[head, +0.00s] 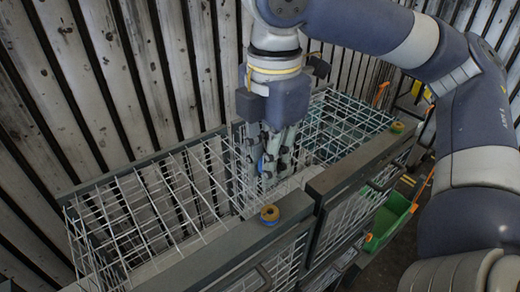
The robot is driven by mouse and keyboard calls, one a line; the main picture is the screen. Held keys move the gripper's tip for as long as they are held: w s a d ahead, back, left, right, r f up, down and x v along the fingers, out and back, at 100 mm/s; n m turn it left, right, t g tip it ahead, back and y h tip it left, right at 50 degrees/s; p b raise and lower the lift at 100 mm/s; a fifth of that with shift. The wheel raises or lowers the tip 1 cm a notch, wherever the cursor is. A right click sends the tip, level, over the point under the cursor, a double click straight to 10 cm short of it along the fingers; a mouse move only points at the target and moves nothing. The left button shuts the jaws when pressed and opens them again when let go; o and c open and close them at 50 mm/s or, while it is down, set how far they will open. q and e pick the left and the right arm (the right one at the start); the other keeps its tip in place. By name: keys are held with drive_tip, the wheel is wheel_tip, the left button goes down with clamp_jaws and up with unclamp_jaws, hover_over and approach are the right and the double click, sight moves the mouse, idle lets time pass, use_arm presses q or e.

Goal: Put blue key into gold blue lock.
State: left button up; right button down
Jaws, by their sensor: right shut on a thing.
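My right gripper (270,172) hangs down over the wire-mesh cage, with its fingers pointing downward. It is shut on a small blue thing, which looks like the blue key (261,163). The fingers hide most of it, so its shape and tilt cannot be told. The gold blue lock (269,214) is a short gold cylinder with a blue part, on the grey front rail just below the gripper in the picture. The gripper and key appear apart from it. My left gripper is not in view.
A second gold lock (397,127) sits on the rail farther right. The open wire-mesh cage (135,215) spreads left of the gripper. A green bin (388,222) stands low at the right. A corrugated metal wall (95,75) rises behind.

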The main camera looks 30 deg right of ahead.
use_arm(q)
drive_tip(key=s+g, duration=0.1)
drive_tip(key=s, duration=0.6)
use_arm(e)
drive_tip(key=f, duration=0.4)
drive_tip(key=shift+s, duration=0.35)
drive_tip(key=shift+s+f, duration=0.1)
drive_tip(key=shift+f, duration=0.35)
drive_tip(key=shift+f+b, duration=0.65)
drive_tip(key=shift+f, duration=0.25)
drive_tip(key=shift+f+b, duration=0.4)
drive_tip(key=shift+p, duration=0.3)
drive_tip(key=shift+f, duration=0.3)
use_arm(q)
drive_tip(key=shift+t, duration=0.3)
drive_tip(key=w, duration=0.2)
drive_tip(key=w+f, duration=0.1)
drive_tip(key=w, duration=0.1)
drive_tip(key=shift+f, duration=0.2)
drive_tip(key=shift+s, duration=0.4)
use_arm(e)
drive_tip(key=shift+f, duration=0.1)
drive_tip(key=c, duration=1.5)
unclamp_jaws()
